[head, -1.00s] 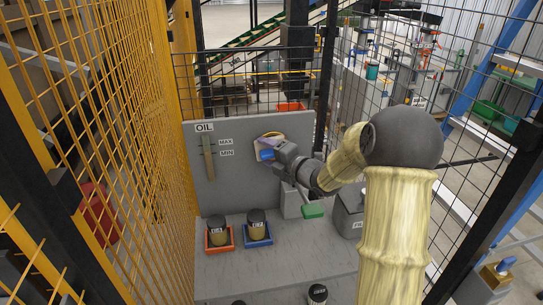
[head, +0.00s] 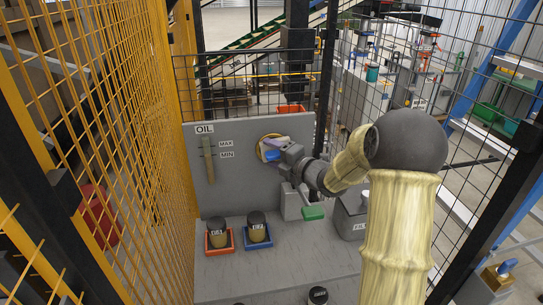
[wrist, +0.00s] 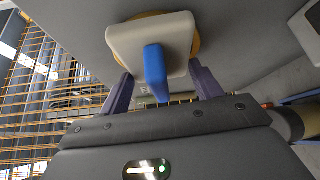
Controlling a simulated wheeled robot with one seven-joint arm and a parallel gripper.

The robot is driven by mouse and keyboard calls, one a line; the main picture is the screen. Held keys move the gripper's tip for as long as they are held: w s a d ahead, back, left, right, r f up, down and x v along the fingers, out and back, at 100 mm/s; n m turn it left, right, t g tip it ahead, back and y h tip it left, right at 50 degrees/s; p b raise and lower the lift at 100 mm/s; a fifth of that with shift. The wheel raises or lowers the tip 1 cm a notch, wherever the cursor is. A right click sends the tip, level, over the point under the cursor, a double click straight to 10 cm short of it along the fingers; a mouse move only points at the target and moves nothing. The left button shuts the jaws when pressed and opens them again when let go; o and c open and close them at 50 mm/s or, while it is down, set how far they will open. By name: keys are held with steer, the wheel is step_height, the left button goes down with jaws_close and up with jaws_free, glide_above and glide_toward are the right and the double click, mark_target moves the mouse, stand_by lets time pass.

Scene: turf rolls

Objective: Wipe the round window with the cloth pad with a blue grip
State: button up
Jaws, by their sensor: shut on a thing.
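The round window (head: 263,144) with its yellow rim is set in the grey upright panel, right of the oil gauge. My gripper (head: 279,155) is in front of it, shut on the blue grip of the cloth pad. In the wrist view the pad (wrist: 125,40) is a pale square block with the blue grip (wrist: 155,70) between my gripper's purple fingers (wrist: 163,88). The pad covers most of the window there, with some yellow rim (wrist: 193,42) showing around it. I cannot tell whether the pad touches the glass.
Dark-lidded jars stand in a red tray (head: 207,248) and a blue tray (head: 245,245) on the grey bench. Yellow mesh fencing (head: 120,130) closes the left; black mesh stands behind.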

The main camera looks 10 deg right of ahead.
stand_by(0.4)
steer(key=shift+a+b, duration=0.8)
steer(key=shift+a, duration=0.1)
steer(key=shift+d, duration=0.1)
steer(key=shift+d, duration=0.85)
steer(key=shift+a, duration=0.15)
steer(key=shift+a+b, duration=0.7)
steer(key=shift+b, duration=0.05)
steer(key=shift+a, duration=0.1)
